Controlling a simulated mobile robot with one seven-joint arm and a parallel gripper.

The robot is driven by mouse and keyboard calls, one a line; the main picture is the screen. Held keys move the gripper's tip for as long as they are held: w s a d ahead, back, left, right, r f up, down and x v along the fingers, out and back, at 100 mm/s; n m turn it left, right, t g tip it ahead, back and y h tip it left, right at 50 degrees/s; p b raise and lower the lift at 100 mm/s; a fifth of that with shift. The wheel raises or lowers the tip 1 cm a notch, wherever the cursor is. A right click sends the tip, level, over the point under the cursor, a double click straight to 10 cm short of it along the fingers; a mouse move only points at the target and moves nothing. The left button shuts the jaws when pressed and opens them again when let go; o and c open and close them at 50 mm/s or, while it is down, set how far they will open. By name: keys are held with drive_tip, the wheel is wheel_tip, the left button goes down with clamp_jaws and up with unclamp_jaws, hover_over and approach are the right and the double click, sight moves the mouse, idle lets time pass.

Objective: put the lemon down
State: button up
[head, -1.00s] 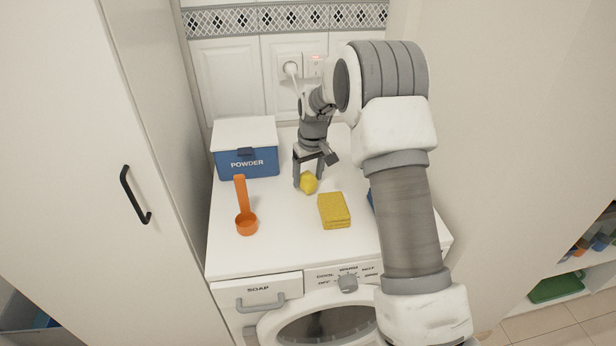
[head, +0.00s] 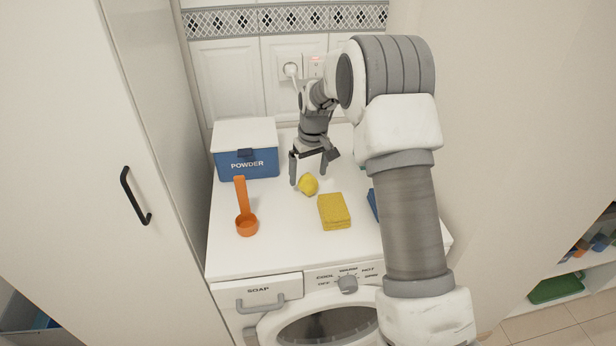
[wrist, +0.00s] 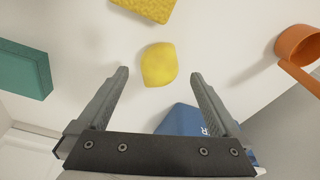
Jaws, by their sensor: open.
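The yellow lemon (head: 308,184) rests on the white top of the washing machine (head: 285,240), between the powder box and the yellow sponge. My gripper (head: 309,180) is just above and behind it, pointing down, with its fingers spread apart. In the wrist view the lemon (wrist: 159,65) lies beyond the fingertips, in line with the gap between them, and neither finger (wrist: 160,78) touches it. The gripper is open and empty.
A blue powder box (head: 246,163) with a white lid stands at the back left. An orange scoop (head: 246,222) lies in front of it. A yellow sponge (head: 334,211) lies right of the lemon. A teal block (wrist: 22,72) shows in the wrist view. Tall cabinets flank the machine.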

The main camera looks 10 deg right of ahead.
drive_tip(key=s+r, duration=0.4)
drive_tip(key=r, duration=0.5)
drive_tip(key=s+r, duration=0.4)
drive_tip(key=r, duration=0.5)
drive_tip(key=s+d+r+m+t, duration=0.15)
drive_tip(key=s+r, duration=0.35)
drive_tip(key=s, duration=0.6)
drive_tip(key=s+f+m+t, duration=0.1)
drive_tip(key=s+m+t, duration=0.1)
drive_tip(key=s, duration=1.6)
drive_tip(key=w+r+n+g+h+p, duration=0.1)
drive_tip(key=w+r+p, duration=0.3)
drive_tip(key=w, duration=0.7)
drive_tip(key=n+g+y+p, duration=0.1)
drive_tip(key=n+g+p, duration=0.2)
drive_tip(key=g+p, duration=0.2)
hover_over(309, 175)
drive_tip(key=d, duration=0.1)
wheel_tip(309, 175, down, 13)
drive_tip(key=shift+m+t, duration=0.25)
drive_tip(key=f, duration=1.1)
drive_tip(key=shift+w+a+f, duration=0.15)
drive_tip(key=shift+a+f, duration=0.1)
drive_tip(key=shift+s+a+f+p, duration=0.2)
drive_tip(key=shift+f+p, duration=0.2)
drive_tip(key=shift+f, duration=0.95)
drive_tip(key=shift+s+a+f+p, duration=0.15)
drive_tip(key=shift+f+p, duration=0.2)
drive_tip(key=shift+f, duration=1)
drive_tip(key=shift+w, duration=0.1)
